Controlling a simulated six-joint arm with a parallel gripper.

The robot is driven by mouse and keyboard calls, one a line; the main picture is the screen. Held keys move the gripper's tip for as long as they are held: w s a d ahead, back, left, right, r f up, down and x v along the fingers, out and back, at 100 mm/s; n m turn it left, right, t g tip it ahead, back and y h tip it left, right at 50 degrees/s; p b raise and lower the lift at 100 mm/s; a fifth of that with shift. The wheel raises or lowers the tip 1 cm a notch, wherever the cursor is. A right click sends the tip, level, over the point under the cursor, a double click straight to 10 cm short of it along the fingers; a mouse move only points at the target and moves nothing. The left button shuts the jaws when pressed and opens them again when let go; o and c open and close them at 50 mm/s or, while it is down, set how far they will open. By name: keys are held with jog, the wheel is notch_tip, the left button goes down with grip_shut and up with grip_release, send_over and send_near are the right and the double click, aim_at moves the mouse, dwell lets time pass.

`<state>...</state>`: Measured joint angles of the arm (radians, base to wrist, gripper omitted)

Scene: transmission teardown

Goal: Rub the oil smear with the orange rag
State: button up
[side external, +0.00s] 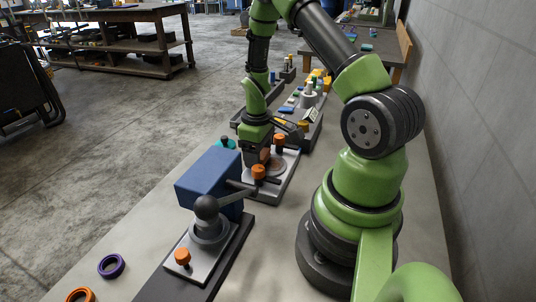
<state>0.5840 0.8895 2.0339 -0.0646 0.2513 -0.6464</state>
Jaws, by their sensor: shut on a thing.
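My gripper (257,157) points down over the light plate (284,180) in the middle of the bench, behind the blue block. It is shut, and a small orange-brown patch that looks like the orange rag (265,156) shows at its jaws. The rag's outline and whether it touches the plate are too small to tell. A brownish round area (277,165) lies on the plate beside the jaws; I cannot tell whether it is the oil smear. Much of the plate is hidden by the gripper and the blue block.
Orange knobs (280,140) stand close around the gripper. A blue block (208,181) and a ball-topped lever (206,207) stand in front. Purple (111,266) and orange (80,295) rings lie front left. Trays with small parts (309,117) lie behind. The bench's left front is mostly clear.

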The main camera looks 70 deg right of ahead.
aim_at(281, 167)
jog(key=shift+s, duration=3.4)
jog(key=shift+w, duration=3.5)
jog(key=shift+s, duration=3.1)
jog(key=r, duration=0.2)
jog(key=shift+s+r, duration=0.25)
jog(key=shift+r, duration=0.1)
jog(key=shift+a+r, duration=0.1)
jog(key=shift+r, duration=2.7)
